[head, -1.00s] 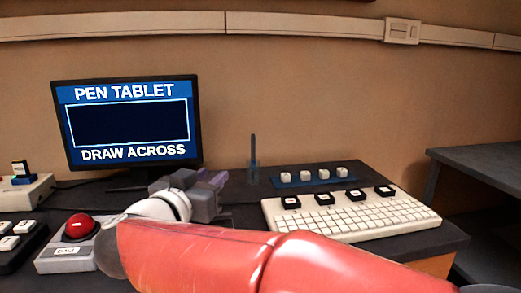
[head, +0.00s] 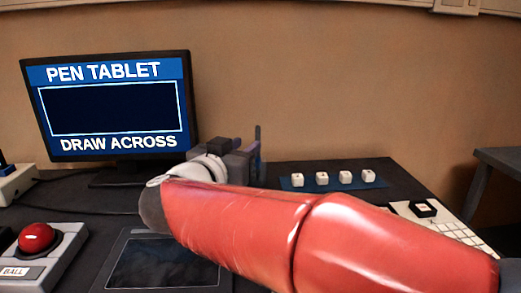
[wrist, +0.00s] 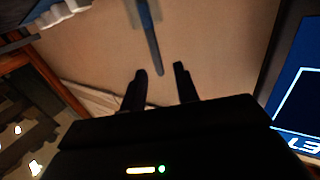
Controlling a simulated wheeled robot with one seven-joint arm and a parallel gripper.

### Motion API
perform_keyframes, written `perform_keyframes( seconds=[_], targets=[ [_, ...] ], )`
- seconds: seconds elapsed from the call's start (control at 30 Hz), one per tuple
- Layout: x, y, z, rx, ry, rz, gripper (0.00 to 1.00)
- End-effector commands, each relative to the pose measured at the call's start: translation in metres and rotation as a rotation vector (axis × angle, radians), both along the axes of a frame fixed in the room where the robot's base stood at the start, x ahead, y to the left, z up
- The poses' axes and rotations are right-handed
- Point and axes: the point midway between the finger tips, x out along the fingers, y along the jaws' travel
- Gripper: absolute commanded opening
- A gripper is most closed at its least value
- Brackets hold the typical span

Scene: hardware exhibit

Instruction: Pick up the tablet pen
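The tablet pen, a slim dark blue stick, stands upright at the back of the table in the head view (head: 258,138). Its lower part and its stand are hidden behind my gripper (head: 245,158). In the wrist view the pen (wrist: 151,38) reaches from the top edge down to the gap between my fingertips (wrist: 160,70). My gripper is open, with both fingers apart. I cannot tell whether the pen is between the fingers or still beyond them; they do not close on it. The pen tablet (head: 163,262) lies flat on the table, partly hidden by my arm.
A monitor (head: 112,105) reading "PEN TABLET, DRAW ACROSS" stands at the left. A red ball device (head: 37,238) sits front left. A blue strip with several white cubes (head: 320,184) is right of my gripper, with a white keyboard (head: 455,228) nearer. The wall is behind.

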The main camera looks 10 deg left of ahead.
Motion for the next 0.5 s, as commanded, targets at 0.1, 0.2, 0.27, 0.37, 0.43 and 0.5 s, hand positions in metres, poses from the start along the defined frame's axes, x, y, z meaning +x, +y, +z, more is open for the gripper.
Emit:
perform_keyframes(
  seconds=[0.1,0.2,0.27,0.37,0.43,0.5],
  targets=[
    [0.011,-0.004,0.0,0.0,-0.001,-0.002,0.31],
    [0.016,-0.006,0.001,0.0,0.0,-0.003,0.31],
    [0.023,-0.009,0.001,0.0,0.0,-0.004,0.31],
    [0.038,-0.016,0.001,-0.001,0.0,-0.005,0.31],
    [0.048,-0.018,0.001,0.0,0.0,-0.004,0.31],
    [0.055,-0.019,0.001,0.0,0.0,-0.002,0.31]
  ],
)
